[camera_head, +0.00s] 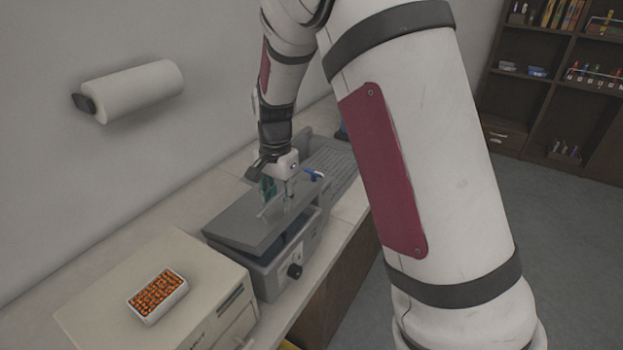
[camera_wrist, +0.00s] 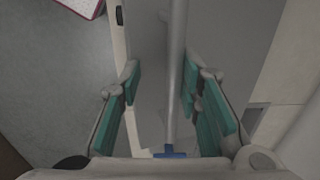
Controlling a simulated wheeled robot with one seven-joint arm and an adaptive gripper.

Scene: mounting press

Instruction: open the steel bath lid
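The steel bath (camera_head: 285,277) stands on the bench in the head view, with a black knob on its front. Its flat grey lid (camera_head: 240,226) sits tilted, with a dark gap between the lid and the bath's front edge. My gripper (camera_head: 277,191) is at the lid's top, fingers pointing down. In the wrist view, the lid's round grey handle bar (camera_wrist: 176,60) runs between the teal-padded fingers of my gripper (camera_wrist: 160,78). The fingers stand apart, with the bar closer to the right finger. Whether that finger touches the bar cannot be told.
A beige box-shaped machine (camera_head: 110,300) with a tray of orange pieces (camera_head: 158,295) on top stands left of the bath. A blue fitting (camera_head: 313,174) and a grey ribbed panel (camera_head: 335,165) lie behind it. A paper roll (camera_head: 135,88) hangs on the wall.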

